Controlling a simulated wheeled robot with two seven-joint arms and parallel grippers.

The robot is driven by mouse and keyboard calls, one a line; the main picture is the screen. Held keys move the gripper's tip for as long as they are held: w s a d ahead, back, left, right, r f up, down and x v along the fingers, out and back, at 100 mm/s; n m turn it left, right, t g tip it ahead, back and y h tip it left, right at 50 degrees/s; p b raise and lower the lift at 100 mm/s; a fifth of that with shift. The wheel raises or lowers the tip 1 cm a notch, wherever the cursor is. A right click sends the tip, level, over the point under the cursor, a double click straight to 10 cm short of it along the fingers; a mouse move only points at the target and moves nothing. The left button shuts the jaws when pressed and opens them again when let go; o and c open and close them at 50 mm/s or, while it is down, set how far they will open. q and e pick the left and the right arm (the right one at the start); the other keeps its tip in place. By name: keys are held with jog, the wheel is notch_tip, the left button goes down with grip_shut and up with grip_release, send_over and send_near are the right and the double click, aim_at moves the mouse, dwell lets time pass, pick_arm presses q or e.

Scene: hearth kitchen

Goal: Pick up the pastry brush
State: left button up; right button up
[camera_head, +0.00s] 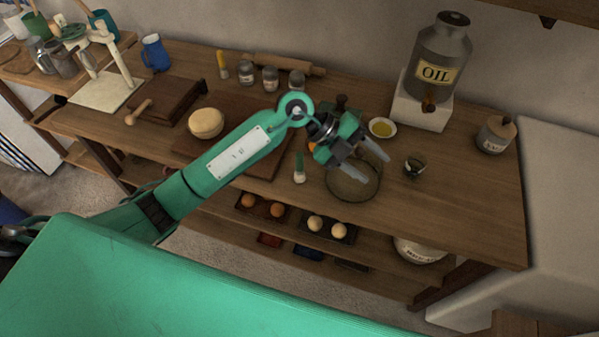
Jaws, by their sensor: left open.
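A small brush with a green handle and pale bristles, which looks like the pastry brush (299,168), lies near the front edge of the wooden worktop (468,208). My left gripper (366,162) is open and empty. It hangs over a round glass bowl (352,192), to the right of the brush and apart from it. My left arm reaches across the worktop and hides part of a dark wooden board. My right gripper is not in view.
A small dish of yellow liquid (382,127) and a small dark glass (414,165) stand right of the gripper. An oil canister (440,55) is behind them. The front right worktop is clear.

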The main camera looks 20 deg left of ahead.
pick_arm(q)
jog(key=w+a+f+y, duration=0.3)
jog(key=a+y, duration=0.2)
jog(key=a, duration=0.1)
jog(key=r+n+y, duration=0.1)
jog(key=n+y, duration=0.3)
jog(key=y, duration=0.3)
send_over(300, 155)
jog(key=shift+w+r+t, duration=0.1)
jog(key=shift+r+t, duration=0.05)
jog(key=shift+t, duration=0.15)
notch_tip(300, 155, down, 8)
jog(key=shift+f+p, duration=0.15)
jog(key=shift+p, duration=1.05)
notch_tip(300, 155, down, 5)
jog(key=p, duration=0.2)
jog(key=shift+a+r+p, duration=0.1)
jog(key=shift+r+p, duration=0.1)
jog(key=shift+p, duration=0.1)
jog(key=shift+f, duration=0.35)
grip_shut()
